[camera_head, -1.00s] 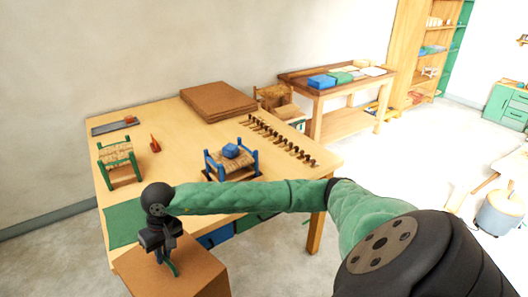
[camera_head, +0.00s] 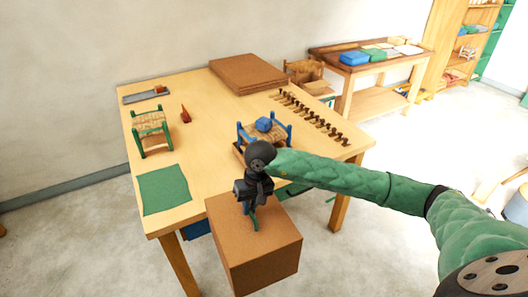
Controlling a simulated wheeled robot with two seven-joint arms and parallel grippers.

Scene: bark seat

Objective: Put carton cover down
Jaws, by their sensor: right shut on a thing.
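The carton cover (camera_head: 262,255) is a brown box shape in front of the table's near edge, with a small green piece at its top. My right gripper (camera_head: 252,208) points down and is shut on it at that green piece, though the fingertips are small and partly dark. I cannot tell whether its underside touches anything. My left gripper is not in view.
The wooden table (camera_head: 205,140) holds a green mat (camera_head: 165,189), a green-framed stool (camera_head: 152,132), a blue-framed stool (camera_head: 243,132), brown slabs (camera_head: 248,74) and a row of tools (camera_head: 310,118). A second bench (camera_head: 340,75) stands behind. Open floor lies left.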

